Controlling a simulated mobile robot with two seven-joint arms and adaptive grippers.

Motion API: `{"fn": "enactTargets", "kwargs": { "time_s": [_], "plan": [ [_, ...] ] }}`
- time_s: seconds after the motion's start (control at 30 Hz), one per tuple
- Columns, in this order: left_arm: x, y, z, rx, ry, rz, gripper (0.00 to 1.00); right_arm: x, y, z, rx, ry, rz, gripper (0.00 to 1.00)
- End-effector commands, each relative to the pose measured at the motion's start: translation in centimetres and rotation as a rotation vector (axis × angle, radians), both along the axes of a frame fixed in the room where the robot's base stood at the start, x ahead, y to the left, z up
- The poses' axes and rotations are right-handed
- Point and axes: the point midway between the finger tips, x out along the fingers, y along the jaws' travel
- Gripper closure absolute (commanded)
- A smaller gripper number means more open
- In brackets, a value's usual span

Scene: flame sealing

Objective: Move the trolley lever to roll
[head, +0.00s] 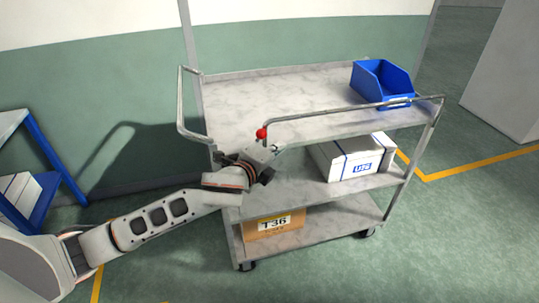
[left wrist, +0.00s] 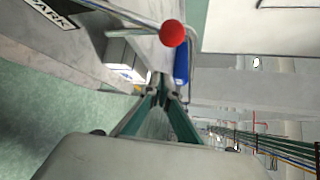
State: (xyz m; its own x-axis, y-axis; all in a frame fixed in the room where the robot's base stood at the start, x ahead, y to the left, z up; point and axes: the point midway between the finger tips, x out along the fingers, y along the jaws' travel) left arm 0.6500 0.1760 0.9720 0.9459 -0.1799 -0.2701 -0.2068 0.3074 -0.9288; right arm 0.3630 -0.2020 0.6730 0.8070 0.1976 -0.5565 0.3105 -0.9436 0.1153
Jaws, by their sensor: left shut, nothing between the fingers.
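The grey trolley (head: 235,105) has three shelves and stands against the green and white wall. The lever's red ball knob (head: 261,133) shows at the near left end of the top shelf. The red knob also shows in the left wrist view (left wrist: 173,33), above the fingertips. A label ending in "ARK" (left wrist: 52,12) is partly cut off at the top left of that view. My left gripper (head: 278,148) is shut and empty, just below and right of the knob in the head view. Its fingertips (left wrist: 160,84) meet, apart from the knob in the picture. My right gripper is out of view.
A blue bin (head: 382,84) stands on the top shelf, a white box (head: 352,157) on the middle one and a cardboard box (head: 274,224) on the bottom. A rail (head: 345,109) runs along the near side. A blue-framed rack (head: 60,160) stands at left.

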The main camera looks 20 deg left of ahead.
Motion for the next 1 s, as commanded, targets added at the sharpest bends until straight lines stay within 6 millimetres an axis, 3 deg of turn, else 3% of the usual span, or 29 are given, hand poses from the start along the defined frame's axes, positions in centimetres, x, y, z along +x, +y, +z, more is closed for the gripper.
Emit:
{"fn": "enactTargets", "kwargs": {
  "time_s": [0.07, 0.23, 0.4, 1.0],
  "plan": [
    [1.5, -0.3, -0.4, 0.0, -0.001, 0.001, 1.0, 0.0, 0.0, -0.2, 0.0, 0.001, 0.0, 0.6],
    [1.2, 2.2, 0.4, 0.002, 0.0, 0.001, 1.0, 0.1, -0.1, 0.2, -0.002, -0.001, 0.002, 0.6],
    [1.1, 3.3, 0.8, 0.0, 0.0, 0.0, 1.0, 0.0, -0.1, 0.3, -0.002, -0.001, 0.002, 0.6],
    [1.4, 3.5, 1.0, -0.012, -0.007, 0.0, 1.0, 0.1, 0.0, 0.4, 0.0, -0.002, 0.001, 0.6]
  ]
}}
